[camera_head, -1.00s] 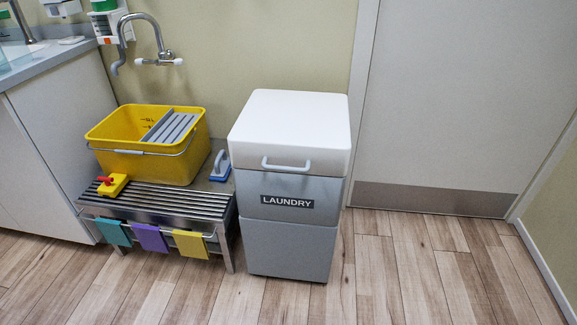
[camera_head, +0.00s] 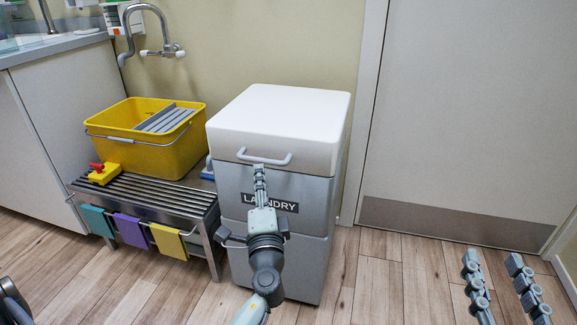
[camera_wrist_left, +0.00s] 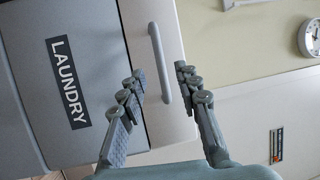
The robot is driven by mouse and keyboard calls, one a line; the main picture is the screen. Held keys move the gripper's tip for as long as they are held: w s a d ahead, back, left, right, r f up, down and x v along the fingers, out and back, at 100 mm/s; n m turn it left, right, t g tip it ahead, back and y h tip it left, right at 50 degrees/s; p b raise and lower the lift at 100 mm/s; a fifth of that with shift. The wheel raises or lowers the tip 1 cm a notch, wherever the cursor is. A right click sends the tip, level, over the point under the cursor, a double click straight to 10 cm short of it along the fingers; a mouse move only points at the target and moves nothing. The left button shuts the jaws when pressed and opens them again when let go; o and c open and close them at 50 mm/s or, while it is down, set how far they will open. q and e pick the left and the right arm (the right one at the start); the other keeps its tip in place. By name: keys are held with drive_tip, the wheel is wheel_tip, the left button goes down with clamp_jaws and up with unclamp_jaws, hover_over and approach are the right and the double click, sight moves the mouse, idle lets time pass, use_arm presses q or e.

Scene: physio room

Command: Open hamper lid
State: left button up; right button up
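The grey laundry hamper (camera_head: 318,215) stands against the wall with its white lid (camera_head: 280,112) shut. A light grey bar handle (camera_head: 264,157) is on the lid's front face; it also shows in the left wrist view (camera_wrist_left: 160,63). My left gripper (camera_head: 259,170) is just below and in front of the handle. In the left wrist view, its two fingers (camera_wrist_left: 161,82) are apart, with the handle lying between and just beyond the tips, not clasped. My right gripper (camera_head: 492,262) is at the lower right of the head view, fingers apart and empty, over the floor.
Left of the hamper, a slatted metal bench (camera_head: 150,201) carries a yellow bucket (camera_head: 150,150) and a yellow block with a red knob (camera_head: 104,174). Coloured cloths hang from its front rail. A door (camera_head: 470,120) is at the right. The floor right of the hamper is clear.

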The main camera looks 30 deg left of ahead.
sight(258, 160)
use_arm(q)
drive_tip(key=p+x, duration=0.1)
drive_tip(key=x, duration=0.5)
drive_tip(key=shift+a, duration=0.25)
drive_tip(key=shift+w+a+r, duration=0.1)
drive_tip(key=shift+w+a, duration=0.2)
drive_tip(key=shift+w, duration=0.1)
use_arm(e)
wheel_tip(258, 160, down, 6)
drive_tip(key=d+g+h, duration=0.1)
drive_tip(key=d+g, duration=0.1)
drive_tip(key=shift+d+g+h, duration=0.25)
drive_tip(key=shift+g+h, duration=0.15)
drive_tip(key=shift+w+r, duration=0.1)
use_arm(q)
clamp_jaws()
